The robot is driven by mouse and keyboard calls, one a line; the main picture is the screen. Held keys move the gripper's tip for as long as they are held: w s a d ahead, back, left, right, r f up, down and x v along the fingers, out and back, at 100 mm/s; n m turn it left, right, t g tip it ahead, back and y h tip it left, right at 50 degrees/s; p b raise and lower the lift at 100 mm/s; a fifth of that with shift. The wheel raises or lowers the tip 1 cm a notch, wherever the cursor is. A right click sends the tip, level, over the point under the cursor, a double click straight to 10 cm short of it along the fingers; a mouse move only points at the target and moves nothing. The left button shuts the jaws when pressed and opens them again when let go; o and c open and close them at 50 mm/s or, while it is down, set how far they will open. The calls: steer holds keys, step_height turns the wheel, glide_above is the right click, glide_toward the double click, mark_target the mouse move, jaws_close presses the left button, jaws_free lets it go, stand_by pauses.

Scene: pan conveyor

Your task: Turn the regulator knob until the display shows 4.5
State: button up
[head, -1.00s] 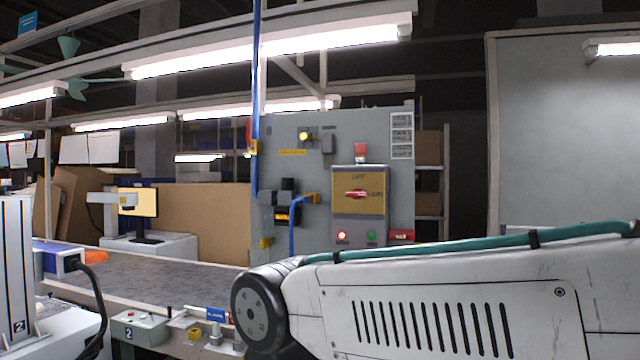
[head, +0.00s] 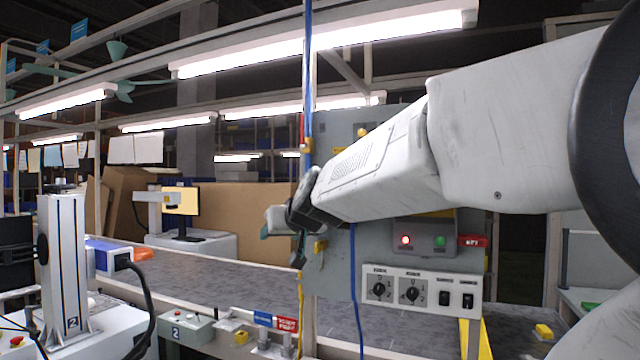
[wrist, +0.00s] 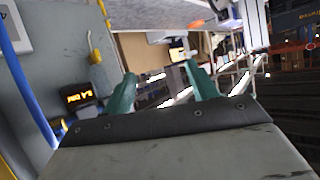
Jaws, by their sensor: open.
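My gripper (head: 284,232) is in front of the left edge of the grey control panel (head: 335,280) in the head view. Its two teal fingers show in the wrist view (wrist: 160,80), open with nothing between them. A small black display (wrist: 79,97) with amber characters is left of the fingers in the wrist view, apart from them. Its tilted, blurred characters cannot be read for certain. In the head view my arm covers the display's place on the panel. I cannot make out the regulator knob in either current view.
A blue hose (head: 355,300) hangs before the panel, and another blue line (wrist: 22,75) runs beside the display. A white switch plate (head: 425,310) with two black dials is low on the panel. The conveyor (head: 210,280) runs left.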

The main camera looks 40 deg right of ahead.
steer(key=d+r+m+h, duration=0.3)
steer(key=d+r+h, duration=0.2)
steer(key=d, duration=0.6)
steer(key=d+r+m+h, duration=0.35)
steer(key=d+r, duration=0.25)
steer(key=d, duration=0.5)
steer(key=shift+n+h, duration=0.45)
steer(key=x, duration=0.7)
steer(key=shift+w+a+f, duration=0.1)
steer(key=shift+w, duration=0.45)
steer(key=c, duration=1)
